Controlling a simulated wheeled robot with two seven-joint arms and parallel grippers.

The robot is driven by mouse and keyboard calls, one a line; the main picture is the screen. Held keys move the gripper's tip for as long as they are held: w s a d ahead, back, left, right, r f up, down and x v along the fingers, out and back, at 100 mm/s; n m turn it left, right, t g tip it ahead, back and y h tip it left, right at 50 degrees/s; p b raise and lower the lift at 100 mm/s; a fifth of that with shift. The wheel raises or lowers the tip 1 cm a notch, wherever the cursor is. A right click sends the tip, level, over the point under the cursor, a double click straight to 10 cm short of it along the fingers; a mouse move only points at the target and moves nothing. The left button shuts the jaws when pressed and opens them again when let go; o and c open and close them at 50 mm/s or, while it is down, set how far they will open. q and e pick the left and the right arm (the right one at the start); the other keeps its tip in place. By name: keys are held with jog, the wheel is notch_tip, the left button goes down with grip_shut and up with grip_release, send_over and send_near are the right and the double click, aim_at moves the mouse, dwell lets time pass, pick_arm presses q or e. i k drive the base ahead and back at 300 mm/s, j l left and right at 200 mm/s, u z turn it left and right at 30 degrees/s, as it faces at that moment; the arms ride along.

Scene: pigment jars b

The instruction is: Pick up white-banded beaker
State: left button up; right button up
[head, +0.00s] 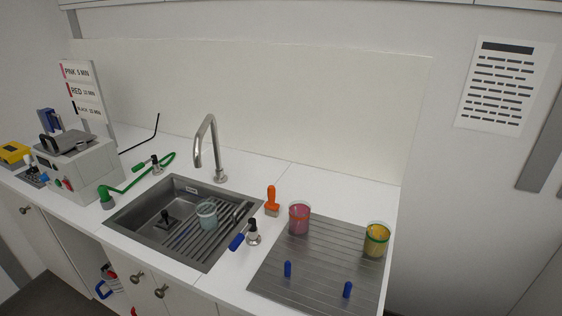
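A clear beaker with pale bluish-grey contents and a light rim (206,214) stands in the sink, on the ribbed rack; it may be the white-banded one, but its band is too small to tell. A beaker with pink contents (299,219) stands on the grey ribbed drainboard to the right. A beaker with yellow contents and a green band (375,241) stands farther right on the same board. Neither of my grippers is in view.
The sink (135,214) has a tall faucet (210,142) behind it. Two blue pegs rise from the drainboard. A grey machine (80,166) stands left.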

aim_at(206, 210)
jog(key=i+j+u, duration=0.15)
jog(key=u, duration=0.3)
jog(key=i+u, duration=0.2)
jog(key=u, duration=0.2)
jog(key=i+j+z, duration=0.1)
jog(key=j+z, duration=0.35)
jog(key=i+j+z, duration=0.1)
jog(key=j+z, duration=0.65)
jog(key=z, duration=0.2)
